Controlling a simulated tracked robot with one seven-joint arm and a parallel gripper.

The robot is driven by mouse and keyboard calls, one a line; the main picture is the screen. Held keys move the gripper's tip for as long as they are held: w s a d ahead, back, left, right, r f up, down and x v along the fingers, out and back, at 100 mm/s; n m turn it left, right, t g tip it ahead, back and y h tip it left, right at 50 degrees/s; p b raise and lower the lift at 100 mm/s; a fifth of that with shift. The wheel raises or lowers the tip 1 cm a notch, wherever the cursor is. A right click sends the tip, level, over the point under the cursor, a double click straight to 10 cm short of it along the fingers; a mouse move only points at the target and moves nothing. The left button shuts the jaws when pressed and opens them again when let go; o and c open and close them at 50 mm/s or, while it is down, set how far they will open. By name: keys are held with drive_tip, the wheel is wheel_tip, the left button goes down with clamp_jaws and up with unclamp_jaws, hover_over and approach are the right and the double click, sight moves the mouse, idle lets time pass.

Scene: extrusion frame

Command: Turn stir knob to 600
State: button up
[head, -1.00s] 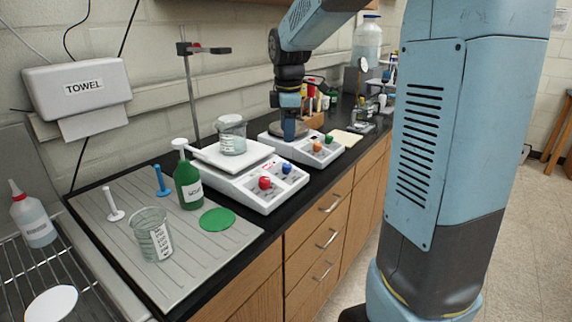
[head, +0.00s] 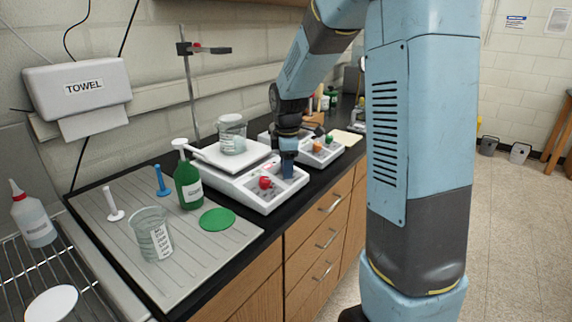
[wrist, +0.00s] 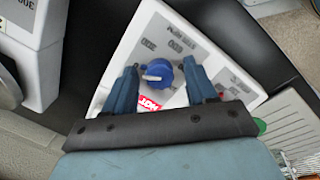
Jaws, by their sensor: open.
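The blue stir knob (wrist: 160,72) sits on the white panel of the nearer hot plate stirrer (head: 226,186). A white pointer line on the knob runs toward the left of the wrist view. Printed numbers by the knob seem to read 300 and 600, but are small and rotated. My gripper (wrist: 158,76) is open, with one blue finger on each side of the knob; I cannot tell whether they touch it. In the head view, my gripper (head: 288,171) is over the panel's right part and hides the blue knob. The red knob (head: 265,182) shows to its left.
A beaker (head: 232,134) stands on the stirrer's white plate. A second stirrer with orange (head: 317,147) and green (head: 329,139) knobs is behind. A green bottle (head: 188,185), glass beaker (head: 151,234) and green disc (head: 217,219) are at left.

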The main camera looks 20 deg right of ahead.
clamp_jaws()
idle(0.5)
drive_tip(key=m+g, duration=0.1)
drive_tip(key=m, duration=0.4)
drive_tip(key=shift+m, duration=0.3)
drive_tip(key=m, duration=0.3)
drive_tip(key=m+y, duration=0.1)
drive_tip(key=m, duration=0.2)
drive_tip(key=shift+w+d+g, duration=0.1)
drive_tip(key=shift+d+g, duration=0.05)
drive_tip(key=shift+g, duration=0.15)
drive_tip(key=m+y, duration=0.1)
drive_tip(key=m, duration=0.5)
drive_tip(key=shift+d+m, duration=0.1)
drive_tip(key=shift+m, duration=0.2)
drive_tip(key=m, duration=0.5)
drive_tip(key=shift+d+y, duration=0.1)
drive_tip(key=shift+y, duration=0.3)
drive_tip(key=shift+f, duration=0.1)
